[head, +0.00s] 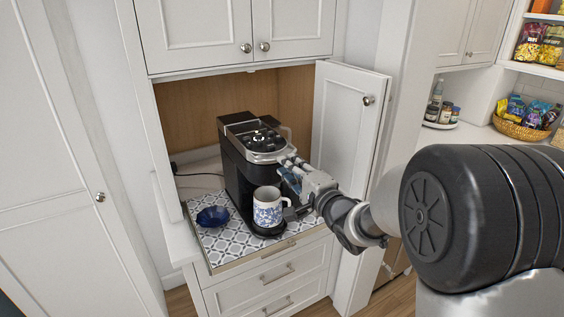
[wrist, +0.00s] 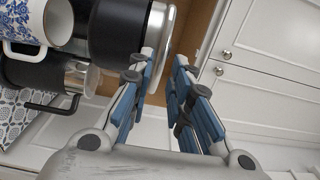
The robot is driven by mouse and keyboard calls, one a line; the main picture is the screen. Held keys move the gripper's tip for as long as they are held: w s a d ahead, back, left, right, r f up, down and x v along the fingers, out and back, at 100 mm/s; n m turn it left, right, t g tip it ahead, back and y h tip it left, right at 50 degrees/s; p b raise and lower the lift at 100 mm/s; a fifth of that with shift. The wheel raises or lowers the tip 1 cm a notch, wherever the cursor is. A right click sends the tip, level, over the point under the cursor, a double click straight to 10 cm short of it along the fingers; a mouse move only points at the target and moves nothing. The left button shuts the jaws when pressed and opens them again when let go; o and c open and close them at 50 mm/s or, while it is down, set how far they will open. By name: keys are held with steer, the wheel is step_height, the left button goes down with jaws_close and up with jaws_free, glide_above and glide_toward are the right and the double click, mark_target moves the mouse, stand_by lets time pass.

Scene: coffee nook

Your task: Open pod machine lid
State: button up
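The black pod machine (head: 236,165) stands in the cabinet alcove on a patterned pull-out tray. Its lid (head: 262,140) looks down, with a silver handle band around its front. The black body (wrist: 112,28) and the silver band (wrist: 162,22) also show in the wrist view. My gripper (head: 285,166) is at the machine's upper right front, close to the band. In the wrist view my gripper (wrist: 166,62) has its blue-padded fingers apart, with nothing held. The left finger is close to the band; I cannot tell whether they touch.
A blue-and-white mug (head: 267,210) stands at the machine's front. A dark blue bowl (head: 213,216) is on the patterned tray (head: 234,246) to the left. An open cabinet door (head: 346,125) stands right of the machine, close behind my gripper. Drawers (head: 275,273) are below.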

steer(key=shift+x, duration=2.25)
jaws_close()
